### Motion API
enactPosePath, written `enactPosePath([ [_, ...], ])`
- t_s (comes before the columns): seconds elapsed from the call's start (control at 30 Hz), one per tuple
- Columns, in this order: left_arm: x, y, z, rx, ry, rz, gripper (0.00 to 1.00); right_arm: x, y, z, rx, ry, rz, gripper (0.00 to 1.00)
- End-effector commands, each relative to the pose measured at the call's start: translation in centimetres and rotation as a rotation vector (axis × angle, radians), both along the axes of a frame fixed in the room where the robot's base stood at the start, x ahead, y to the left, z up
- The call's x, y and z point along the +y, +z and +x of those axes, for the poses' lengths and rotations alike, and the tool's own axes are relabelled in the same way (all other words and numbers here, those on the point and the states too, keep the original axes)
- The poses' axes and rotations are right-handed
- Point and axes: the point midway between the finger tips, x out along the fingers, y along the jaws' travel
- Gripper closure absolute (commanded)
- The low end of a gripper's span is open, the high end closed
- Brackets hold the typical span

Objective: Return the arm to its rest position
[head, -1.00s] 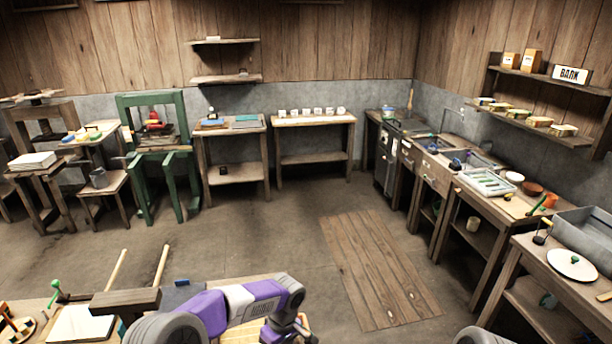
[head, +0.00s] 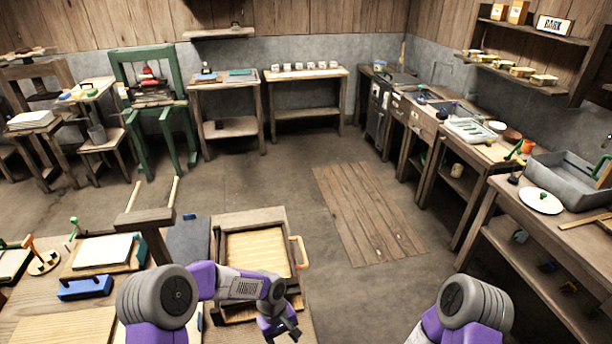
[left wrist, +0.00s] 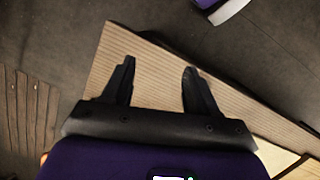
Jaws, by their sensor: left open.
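My left arm comes in from the left in the head view and bends over the front table. Its gripper (head: 284,331) hangs at the lower middle, by the near right corner of a wooden framed mould (head: 221,262) with a pale ribbed face. In the left wrist view my left gripper (left wrist: 159,66) is open with nothing between its two dark fingers. A tan ribbed surface (left wrist: 155,85) lies beyond the fingers; I cannot tell the gap. Of my right arm only the shoulder shows, at the lower right of the head view; its gripper is out of view.
The front table (head: 65,328) carries a white sheet stack (head: 102,251), a blue block (head: 84,288) and a wooden mallet-like piece (head: 145,221). A green press (head: 150,118) stands at the back left. A counter (head: 480,215) runs along the right. The middle floor is open.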

Motion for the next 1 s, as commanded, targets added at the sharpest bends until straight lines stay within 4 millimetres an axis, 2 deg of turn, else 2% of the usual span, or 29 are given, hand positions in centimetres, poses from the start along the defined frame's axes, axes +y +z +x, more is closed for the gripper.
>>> enactPosePath([
  [0.03,-0.1,-1.7,-1.4,0.007,-0.024,-0.043,0.42,0.0,-0.4,-0.1,0.002,0.001,0.000,0.57],
  [0.2,-0.5,-7.1,-6.3,-0.044,-0.107,-0.214,0.42,0.0,-1.4,-0.1,0.001,0.000,0.000,0.57],
  [0.4,0.7,-11.6,-12.1,-0.179,-0.166,-0.295,0.42,0.0,-2.6,-0.1,0.001,0.000,0.000,0.57],
  [0.6,2.7,-13.3,-15.7,-0.271,-0.215,-0.254,0.42,0.0,-3.2,-0.1,0.001,0.000,0.000,0.57],
  [0.7,3.3,-13.5,-16.4,-0.289,-0.229,-0.235,0.42,0.0,-3.3,-0.1,0.001,0.000,0.000,0.57],
  [1.0,3.4,-13.5,-16.5,-0.298,-0.235,-0.229,0.42,0.0,-3.3,-0.1,0.001,0.000,0.000,0.57],
])
